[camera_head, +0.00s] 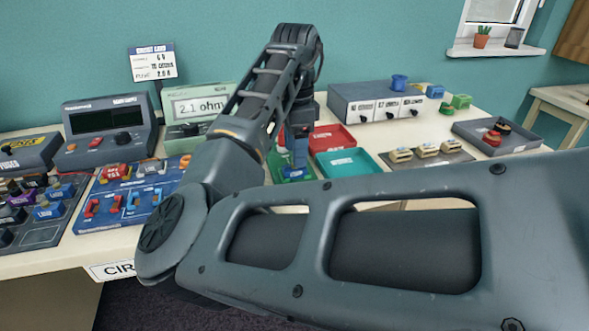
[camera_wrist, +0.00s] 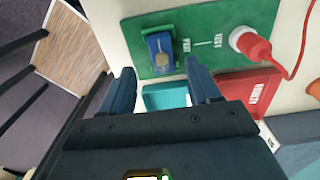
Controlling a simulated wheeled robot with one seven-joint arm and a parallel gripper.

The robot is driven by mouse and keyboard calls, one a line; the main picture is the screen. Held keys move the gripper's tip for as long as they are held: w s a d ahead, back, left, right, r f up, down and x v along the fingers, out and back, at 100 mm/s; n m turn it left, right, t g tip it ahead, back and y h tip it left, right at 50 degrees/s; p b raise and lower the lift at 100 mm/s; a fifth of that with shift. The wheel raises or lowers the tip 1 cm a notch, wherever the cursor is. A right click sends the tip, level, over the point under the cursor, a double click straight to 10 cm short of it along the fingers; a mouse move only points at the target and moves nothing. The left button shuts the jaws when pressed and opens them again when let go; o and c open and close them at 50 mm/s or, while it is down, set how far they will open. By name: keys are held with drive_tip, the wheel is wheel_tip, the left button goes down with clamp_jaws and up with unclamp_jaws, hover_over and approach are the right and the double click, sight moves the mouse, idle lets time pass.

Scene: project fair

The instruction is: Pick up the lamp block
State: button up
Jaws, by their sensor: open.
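A blue block with a round tan dome (camera_wrist: 159,54), which looks like the lamp block, sits on a green board (camera_wrist: 205,20) in the wrist view. My gripper (camera_wrist: 162,78) is open and empty, one finger on each side in the picture. The block appears just beyond the fingertips, roughly in line with the gap, not between them. In the head view my arm reaches over the table, and my gripper (camera_head: 299,142) is partly hidden by it above the green board (camera_head: 291,174). The block itself is hard to make out there.
A red plug with a cable (camera_wrist: 252,45) stands on the board near the block. A red tray (camera_head: 332,138) and a teal tray (camera_head: 347,163) lie close to the right. A meter reading 2.1 ohm (camera_head: 199,105) and a blue panel (camera_head: 128,198) stand left.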

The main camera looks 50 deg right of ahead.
wheel_tip(320, 180, down, 5)
drive_tip(key=shift+w+r, duration=0.1)
drive_tip(key=shift+w, duration=0.05)
drive_tip(key=shift+c, duration=0.3)
clamp_jaws()
idle(0.3)
